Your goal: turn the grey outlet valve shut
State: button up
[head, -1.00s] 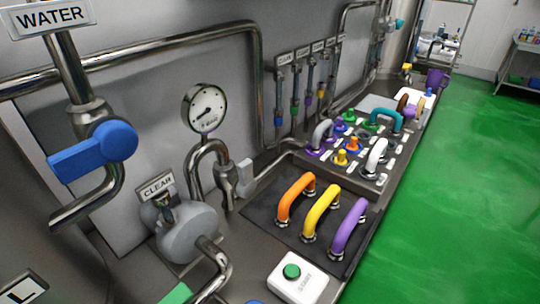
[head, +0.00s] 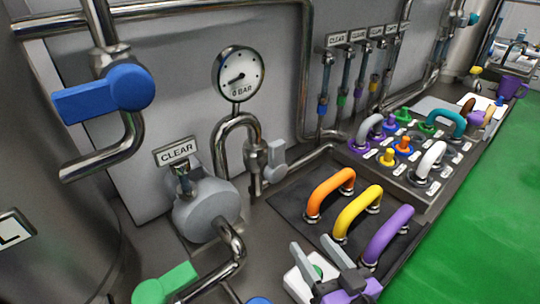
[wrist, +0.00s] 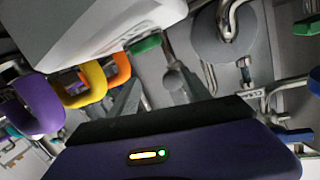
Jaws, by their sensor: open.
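The grey outlet valve (head: 277,158) is a flat grey lever on the steel pipe just right of and below the round gauge in the head view. Its lever stands roughly upright, slightly tilted. My gripper (head: 309,243) is at the bottom of the head view, with two grey fingers spread apart and a purple body. It is empty and well below the valve, apart from it. In the wrist view my gripper (wrist: 155,88) shows its spread fingers with nothing between them; I cannot pick out the valve there for certain.
A gauge (head: 240,75) reads near 0 bar. A grey pump (head: 207,208) stands left of the valve. Orange (head: 331,192), yellow (head: 358,211) and purple (head: 388,236) handles stand right of it. A white button box (head: 298,284) is partly behind my gripper. A blue valve (head: 105,95) is upper left.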

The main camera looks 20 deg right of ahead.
aim_at(269, 146)
jog(key=w+r+n+y+b, duration=0.1)
jog(key=w+r+b, duration=0.1)
jog(key=w+r, duration=0.1)
jog(key=w+r+n+y+b, duration=0.2)
jog(key=w+r, duration=0.2)
jog(key=w, duration=0.2)
jog(key=w+d+r+n+y+b, duration=0.1)
jog(key=w+r+n+y+b, duration=0.1)
jog(key=w+r, duration=0.1)
jog(key=shift+w+r+t, duration=0.25)
jog(key=shift+w+t, duration=0.15)
jog(key=shift+w, duration=0.45)
jog(key=shift+w+a+r+n, duration=0.1)
jog(key=shift+w+r+n, duration=0.2)
jog(key=shift+r, duration=0.2)
jog(key=shift+p+x, duration=0.35)
jog(key=shift+x, duration=3.5)
jog(key=shift+s, duration=0.1)
grip_shut()
